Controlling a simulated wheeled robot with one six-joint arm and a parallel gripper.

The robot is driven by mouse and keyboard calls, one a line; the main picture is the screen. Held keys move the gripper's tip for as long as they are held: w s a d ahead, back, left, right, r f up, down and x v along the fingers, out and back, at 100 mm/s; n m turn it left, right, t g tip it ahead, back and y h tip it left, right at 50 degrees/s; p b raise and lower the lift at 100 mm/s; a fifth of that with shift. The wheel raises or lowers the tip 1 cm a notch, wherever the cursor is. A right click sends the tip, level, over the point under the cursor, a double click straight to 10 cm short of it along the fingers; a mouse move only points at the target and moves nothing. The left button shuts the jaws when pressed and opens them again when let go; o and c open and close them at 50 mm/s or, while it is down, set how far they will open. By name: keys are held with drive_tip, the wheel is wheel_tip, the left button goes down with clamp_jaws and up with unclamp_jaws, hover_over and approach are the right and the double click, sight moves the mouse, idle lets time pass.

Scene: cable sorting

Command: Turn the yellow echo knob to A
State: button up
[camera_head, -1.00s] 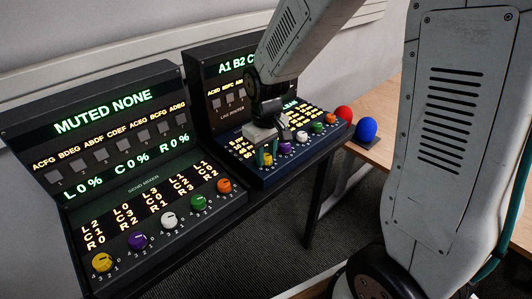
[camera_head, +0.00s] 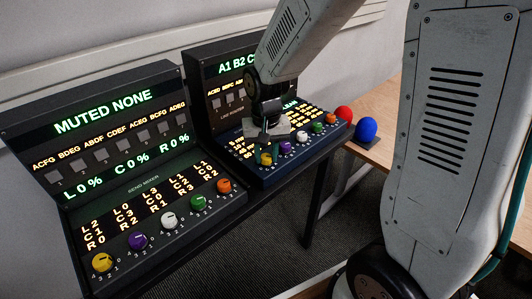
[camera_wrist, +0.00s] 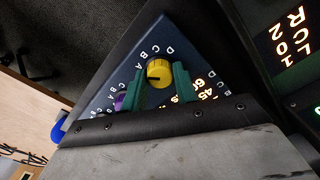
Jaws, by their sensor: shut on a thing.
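The yellow echo knob (camera_head: 265,160) is at the left end of the knob row on the farther, blue panel (camera_head: 290,172). In the wrist view the knob (camera_wrist: 159,70) sits between the two green fingers of my gripper (camera_wrist: 158,84), which is shut on it. Letters A to D curve around the knob's upper left. A dark mark shows on the knob's lower left side; I cannot tell surely which letter it points to. In the head view my gripper (camera_head: 267,148) is directly over the knob and partly covers the panel.
A purple knob (camera_wrist: 120,101) is close beside the left finger. White, green and orange knobs continue along the row. A red ball-shaped button (camera_head: 344,114) and a blue one (camera_head: 366,129) stand to the right. The send mixer (camera_head: 150,190) stands at the left.

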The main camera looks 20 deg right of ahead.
sight(265, 156)
drive_tip(key=shift+m, duration=0.3)
drive_tip(key=o, duration=1)
drive_tip(key=shift+c, duration=0.2)
drive_tip(key=shift+r, duration=0.15)
wheel_tip(265, 156, up, 8)
drive_tip(key=shift+a+f, duration=0.1)
drive_tip(key=shift+f, duration=0.1)
